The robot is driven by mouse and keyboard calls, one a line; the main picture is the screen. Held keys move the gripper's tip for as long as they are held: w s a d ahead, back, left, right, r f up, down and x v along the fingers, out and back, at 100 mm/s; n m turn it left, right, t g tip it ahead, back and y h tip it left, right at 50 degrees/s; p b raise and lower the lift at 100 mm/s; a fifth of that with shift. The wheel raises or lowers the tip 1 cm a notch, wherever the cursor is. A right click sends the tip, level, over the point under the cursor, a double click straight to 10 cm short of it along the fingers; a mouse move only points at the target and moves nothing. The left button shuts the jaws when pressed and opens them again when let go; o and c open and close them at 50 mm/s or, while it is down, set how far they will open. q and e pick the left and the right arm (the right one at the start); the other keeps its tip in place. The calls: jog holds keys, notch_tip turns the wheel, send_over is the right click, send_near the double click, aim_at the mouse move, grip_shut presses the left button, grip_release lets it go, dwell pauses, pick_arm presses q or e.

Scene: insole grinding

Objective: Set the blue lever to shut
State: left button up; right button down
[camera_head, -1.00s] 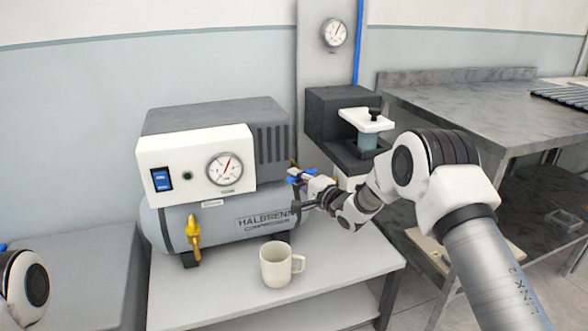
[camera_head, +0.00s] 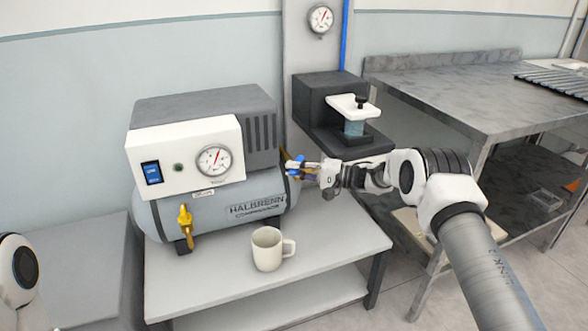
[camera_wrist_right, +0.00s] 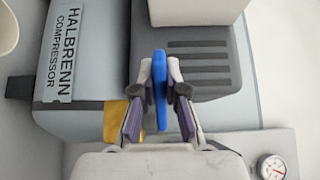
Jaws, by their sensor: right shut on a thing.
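The blue lever (camera_head: 296,163) is at the right end of the compressor (camera_head: 220,207). In the right wrist view the blue lever (camera_wrist_right: 160,88) stands between the two fingers of my right gripper (camera_wrist_right: 160,78), which is shut on it. The lever runs lengthwise in that view, and a yellow fitting (camera_wrist_right: 117,120) shows beside it. In the head view my right gripper (camera_head: 303,166) reaches the lever from the right. My left gripper is out of view; only part of my left arm shows at the lower left.
A white mug (camera_head: 266,249) stands on the table (camera_head: 210,290) in front of the compressor. A yellow valve handle (camera_head: 185,222) is on the compressor's front. A dark block with a white-topped clamp (camera_head: 350,104) is behind my right arm. A grey workbench (camera_head: 440,85) stands at right.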

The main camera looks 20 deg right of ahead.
jog(key=c, duration=1.2)
grip_release()
jog(key=v, duration=1.2)
